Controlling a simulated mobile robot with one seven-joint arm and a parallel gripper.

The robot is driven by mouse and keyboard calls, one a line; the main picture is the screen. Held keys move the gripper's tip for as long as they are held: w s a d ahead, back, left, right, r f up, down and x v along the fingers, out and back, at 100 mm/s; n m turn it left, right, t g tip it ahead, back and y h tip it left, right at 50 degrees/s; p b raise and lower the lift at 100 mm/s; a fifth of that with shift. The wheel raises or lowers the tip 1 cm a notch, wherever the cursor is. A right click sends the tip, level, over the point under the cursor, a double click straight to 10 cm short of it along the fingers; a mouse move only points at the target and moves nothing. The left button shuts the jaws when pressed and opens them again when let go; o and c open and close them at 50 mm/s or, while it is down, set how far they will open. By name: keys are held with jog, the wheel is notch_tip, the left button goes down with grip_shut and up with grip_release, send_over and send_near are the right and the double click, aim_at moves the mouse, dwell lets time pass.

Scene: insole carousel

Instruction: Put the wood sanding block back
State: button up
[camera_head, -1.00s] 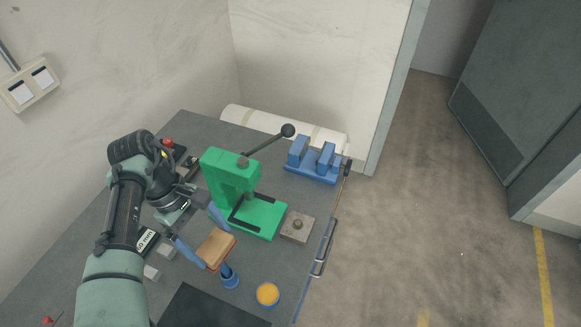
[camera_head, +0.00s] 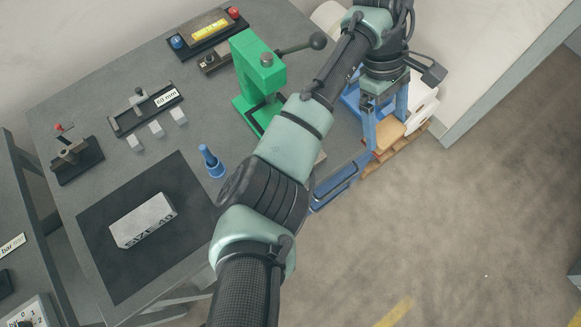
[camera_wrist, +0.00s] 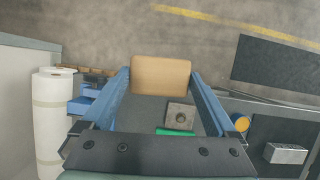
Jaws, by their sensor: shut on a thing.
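My gripper (camera_head: 386,126) has its blue fingers shut on the wood sanding block (camera_head: 389,133), a tan wooden block. They hold it up at the table's right side, and in the head view it overlaps the floor side beyond the table edge. In the wrist view the block (camera_wrist: 160,77) sits between the fingertips, with table and floor behind it. A blue holder (camera_wrist: 84,102) with upright parts stands to the left of the gripper in the wrist view. In the head view my arm and gripper mostly hide it.
A green press (camera_head: 262,75) with a long lever stands on the table. A white roll (camera_wrist: 49,115) lies beyond the blue holder. A SIZE 40 block (camera_head: 143,220) rests on the dark mat.

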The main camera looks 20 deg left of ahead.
jog(key=s+a+f+n+t, duration=0.2)
jog(key=s+a+f+n, duration=0.1)
jog(key=a+n, duration=0.35)
jog(key=s+a+f+n+t, duration=0.25)
jog(key=a+n, duration=0.25)
jog(key=a, duration=0.3)
jog(key=s+a+f+n+t, duration=0.2)
jog(key=s+a+f+n, duration=0.2)
jog(key=a+n, duration=0.25)
jog(key=shift+m+g+y, duration=0.25)
jog(key=shift+m+y, duration=0.15)
jog(key=shift+y, duration=0.1)
jog(key=f, duration=0.4)
jog(key=shift+s+a+f, duration=0.2)
jog(key=shift+a+f, duration=0.05)
jog(key=shift+f, duration=0.15)
jog(key=shift+w+f, duration=0.1)
jog(key=shift+f, duration=2.45)
jog(key=shift+f, duration=0.2)
jog(key=o, duration=0.9)
jog(key=shift+o, duration=0.2)
jog(key=shift+r, duration=0.2)
